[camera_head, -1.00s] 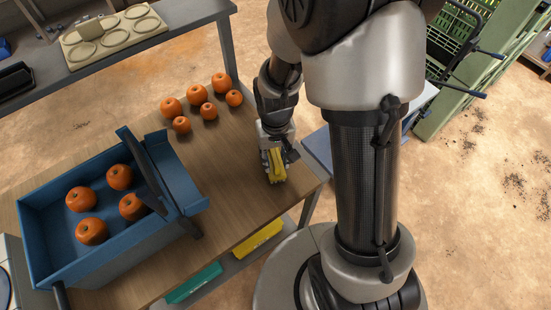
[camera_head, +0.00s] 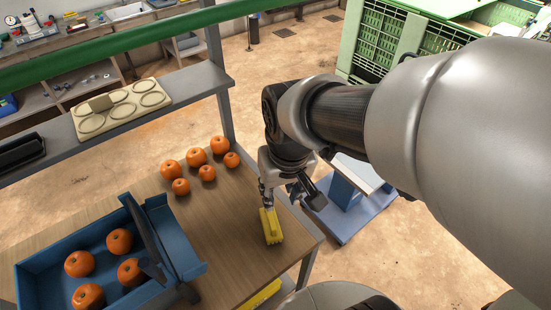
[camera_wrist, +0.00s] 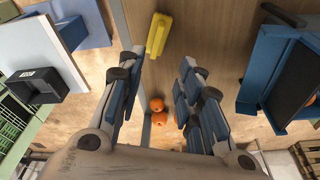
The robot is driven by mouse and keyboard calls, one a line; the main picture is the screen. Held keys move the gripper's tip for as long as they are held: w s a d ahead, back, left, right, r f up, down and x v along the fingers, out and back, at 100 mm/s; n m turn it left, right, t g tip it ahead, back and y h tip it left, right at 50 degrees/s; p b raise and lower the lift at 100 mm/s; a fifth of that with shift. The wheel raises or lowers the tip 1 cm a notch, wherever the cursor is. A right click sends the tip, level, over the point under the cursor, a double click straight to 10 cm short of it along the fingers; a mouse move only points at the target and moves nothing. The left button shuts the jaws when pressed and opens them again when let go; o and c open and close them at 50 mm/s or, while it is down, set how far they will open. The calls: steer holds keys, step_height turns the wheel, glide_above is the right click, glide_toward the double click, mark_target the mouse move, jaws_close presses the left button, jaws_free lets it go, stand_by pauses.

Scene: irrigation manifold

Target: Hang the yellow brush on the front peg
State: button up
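The yellow brush (camera_head: 271,226) lies on the wooden table near its right edge. It also shows in the wrist view (camera_wrist: 158,35), at the top and just beyond the left fingertip. My gripper (camera_head: 290,198) is above the table's right edge, behind the brush. Its fingers are spread wide with nothing between them in the wrist view (camera_wrist: 160,60). In the head view one finger overlaps the far end of the brush, so I cannot tell whether they touch. I cannot make out the front peg in either view.
Several oranges (camera_head: 207,173) stand on the table behind the brush. A blue crate (camera_head: 50,262) with more oranges is at the left. A grey shelf (camera_head: 190,88) bearing a cream tray (camera_head: 121,107) runs behind. A blue platform (camera_head: 345,205) stands right of the table.

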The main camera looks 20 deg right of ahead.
steer(key=s+r+t, duration=0.2)
steer(key=s+r, duration=0.4)
steer(key=s, duration=0.2)
steer(key=shift+s+n, duration=0.3)
steer(key=shift+s, duration=0.1)
